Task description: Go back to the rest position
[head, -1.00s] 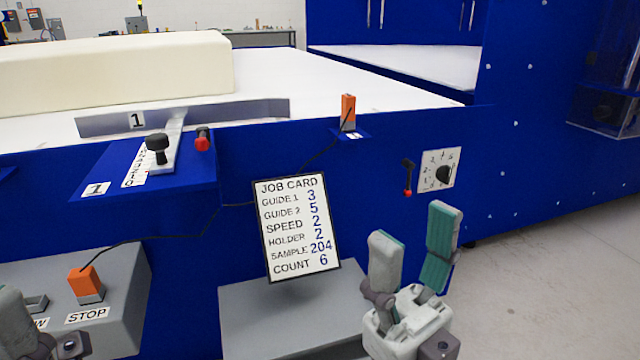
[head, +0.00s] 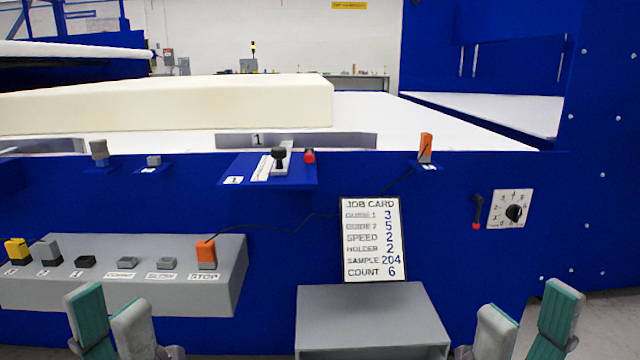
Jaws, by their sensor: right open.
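My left gripper (head: 110,320) is at the bottom left of the head view, in front of the grey button panel. Its fingers stand up, with a green pad showing, and look parted with nothing between them. My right gripper (head: 528,326) is at the bottom right, in front of the blue machine side. Its fingers are apart and empty. Both grippers are low in the picture, one on each side of the grey shelf (head: 372,305). The lower parts of both hands are cut off by the frame.
The button panel (head: 236,275) has an orange STOP button (head: 206,254). A job card (head: 372,240) stands above the shelf. A cream foam block (head: 230,105) lies on the white table behind guide 1 (head: 330,141). A dial (head: 513,212) and red-tipped lever (head: 477,211) are right.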

